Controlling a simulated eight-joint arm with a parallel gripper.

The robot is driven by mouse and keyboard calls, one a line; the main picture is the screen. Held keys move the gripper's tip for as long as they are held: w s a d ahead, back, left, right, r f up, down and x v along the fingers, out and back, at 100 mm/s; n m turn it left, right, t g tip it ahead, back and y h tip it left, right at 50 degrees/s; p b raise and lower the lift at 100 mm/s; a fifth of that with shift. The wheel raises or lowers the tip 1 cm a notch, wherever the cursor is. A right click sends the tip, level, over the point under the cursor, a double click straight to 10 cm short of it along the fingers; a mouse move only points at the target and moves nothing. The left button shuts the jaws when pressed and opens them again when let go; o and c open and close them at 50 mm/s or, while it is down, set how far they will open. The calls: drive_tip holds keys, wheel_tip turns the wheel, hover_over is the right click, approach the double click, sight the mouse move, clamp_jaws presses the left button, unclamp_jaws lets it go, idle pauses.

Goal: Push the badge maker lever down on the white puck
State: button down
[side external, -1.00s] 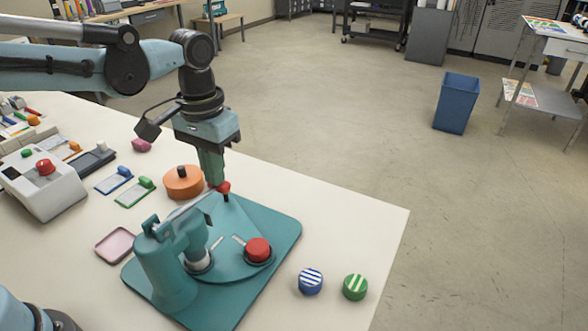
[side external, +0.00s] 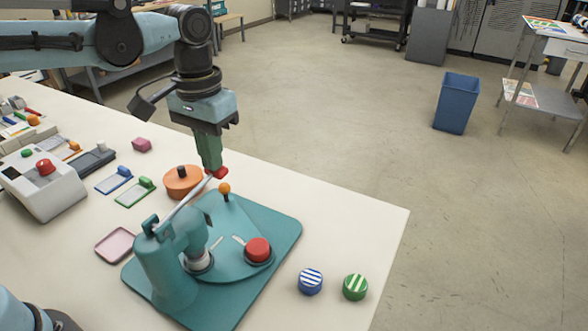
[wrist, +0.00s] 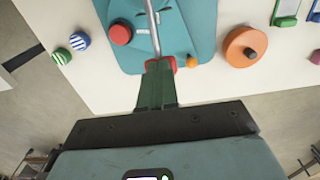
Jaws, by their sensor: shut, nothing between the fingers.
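The teal badge maker (side external: 170,262) stands on its teal base at the front of the table. Its silver lever (side external: 186,194) slants up to a red end grip (side external: 218,173), and the lever also shows in the wrist view (wrist: 153,30). My gripper (side external: 213,168) is shut with nothing between its fingers, its tips at the red grip and seemingly touching it from above. The white puck (side external: 197,260) sits on the plate under the press head, partly hidden. A red puck (side external: 258,249) sits in the plate's other seat.
An orange ball knob (side external: 224,188) stands on the plate close to the lever end. An orange round container (side external: 183,181) is behind it. Blue-striped (side external: 311,281) and green-striped (side external: 355,287) pucks lie right of the base. A pink tray (side external: 115,246) lies left.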

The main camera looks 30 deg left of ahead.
wheel_tip(320, 180, up, 7)
drive_tip(key=shift+r, duration=0.2)
idle(0.8)
drive_tip(key=s+a+f+t, duration=0.6)
drive_tip(key=a+f, duration=0.3)
drive_tip(key=f, duration=0.2)
drive_tip(key=shift+s+f+t, duration=0.35)
drive_tip(key=shift+s+t, duration=0.05)
drive_tip(key=shift+t, duration=0.2)
idle(1.0)
